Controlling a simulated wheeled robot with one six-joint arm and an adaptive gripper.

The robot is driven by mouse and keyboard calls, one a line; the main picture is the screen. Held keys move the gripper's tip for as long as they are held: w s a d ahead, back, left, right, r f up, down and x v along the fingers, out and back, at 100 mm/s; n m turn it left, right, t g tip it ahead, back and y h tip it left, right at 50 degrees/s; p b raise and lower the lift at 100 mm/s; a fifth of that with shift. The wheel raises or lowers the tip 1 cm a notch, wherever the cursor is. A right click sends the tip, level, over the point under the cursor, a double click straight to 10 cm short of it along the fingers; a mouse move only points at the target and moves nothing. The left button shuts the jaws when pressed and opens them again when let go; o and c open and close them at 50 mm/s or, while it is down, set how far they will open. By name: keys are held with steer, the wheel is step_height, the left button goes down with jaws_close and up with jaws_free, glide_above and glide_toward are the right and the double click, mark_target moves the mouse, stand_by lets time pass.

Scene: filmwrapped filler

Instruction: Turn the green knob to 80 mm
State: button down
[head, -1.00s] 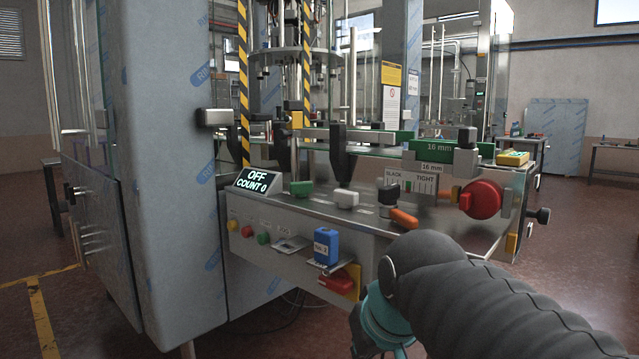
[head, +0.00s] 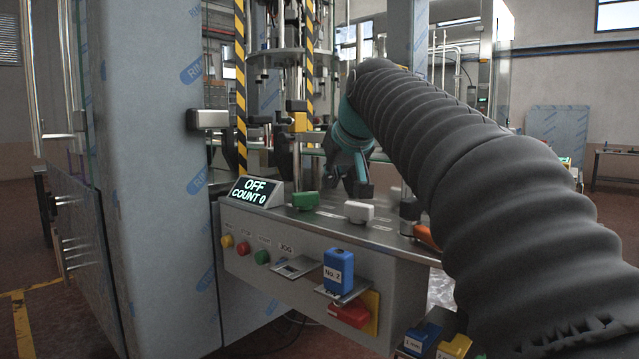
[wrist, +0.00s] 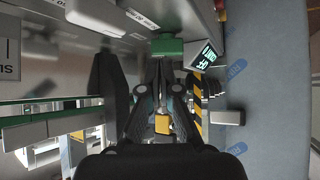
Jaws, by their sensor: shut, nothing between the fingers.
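The green knob (head: 305,200) is a small block on the steel console top, just right of the tilted display. In the wrist view the green knob (wrist: 167,47) lies just beyond my fingertips, and I cannot tell whether they touch it. My gripper (head: 358,190) is teal and dark, and in the head view it hangs above the console, right of the green knob and behind the white knob (head: 358,211). In the wrist view my gripper (wrist: 163,68) is shut and empty. The scale marks by the green knob are too small to read.
The display (head: 256,190) reads "OFF COUNT 0". Yellow, red and green buttons (head: 244,249) and a blue block labelled "No. 2" (head: 338,270) are on the front panel. A striped post (head: 241,90) and a tall wrapped cabinet (head: 150,150) stand left. My arm covers the right side.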

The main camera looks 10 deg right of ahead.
mark_target(314, 203)
steer(key=x, duration=0.8)
steer(key=shift+d+f, duration=0.1)
steer(key=shift+w, duration=1.15)
steer(key=shift+w+a+p, duration=0.25)
steer(key=shift+w+p, duration=0.05)
steer(key=shift+w, duration=0.6)
steer(key=shift+d+f, duration=0.1)
steer(key=shift+d, duration=0.2)
steer(key=shift+a, duration=0.25)
steer(key=shift+d+b, duration=0.1)
steer(key=shift+b, duration=0.2)
